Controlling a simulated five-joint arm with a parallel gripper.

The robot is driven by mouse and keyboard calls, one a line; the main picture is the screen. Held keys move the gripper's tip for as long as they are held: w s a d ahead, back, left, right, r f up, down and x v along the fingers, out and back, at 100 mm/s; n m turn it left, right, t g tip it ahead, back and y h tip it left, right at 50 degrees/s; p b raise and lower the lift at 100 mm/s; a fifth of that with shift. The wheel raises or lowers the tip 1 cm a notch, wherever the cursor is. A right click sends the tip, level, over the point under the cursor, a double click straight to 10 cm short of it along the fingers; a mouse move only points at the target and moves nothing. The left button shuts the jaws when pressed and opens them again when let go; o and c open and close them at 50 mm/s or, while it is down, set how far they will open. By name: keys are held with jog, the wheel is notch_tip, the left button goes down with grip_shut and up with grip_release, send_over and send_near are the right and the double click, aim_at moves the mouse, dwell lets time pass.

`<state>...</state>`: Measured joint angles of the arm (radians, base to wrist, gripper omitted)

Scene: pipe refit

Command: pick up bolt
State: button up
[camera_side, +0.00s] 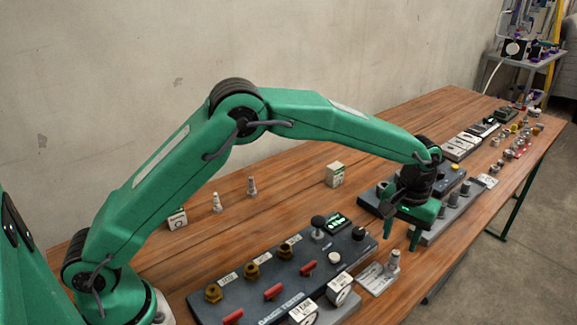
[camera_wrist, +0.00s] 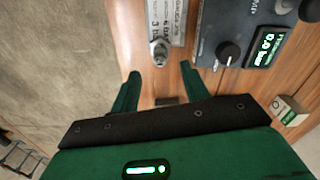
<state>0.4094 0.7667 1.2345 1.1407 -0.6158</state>
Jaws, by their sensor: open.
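A small grey metal piece, seemingly the bolt (camera_side: 393,261), stands upright on a pale labelled plate (camera_side: 374,282) right of the gauge tester. In the wrist view the bolt (camera_wrist: 159,53) lies ahead of the gap between my fingertips, at the near end of the plate (camera_wrist: 165,18). My gripper (camera_side: 401,235) is open and empty, fingers pointing down, above and slightly right of the bolt in the side view. Both fingers of my gripper (camera_wrist: 161,82) show apart in the wrist view, not touching the bolt.
The gauge tester (camera_side: 285,270) with knobs, red levers and a lit display stands left of the bolt. A grey block with several posts (camera_side: 450,210) is just behind my gripper.

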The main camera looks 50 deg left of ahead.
aim_at(396, 252)
jog(key=shift+f, duration=1.3)
jog(key=shift+f, duration=0.1)
jog(key=shift+f, duration=2.55)
jog(key=shift+w, duration=0.1)
grip_shut()
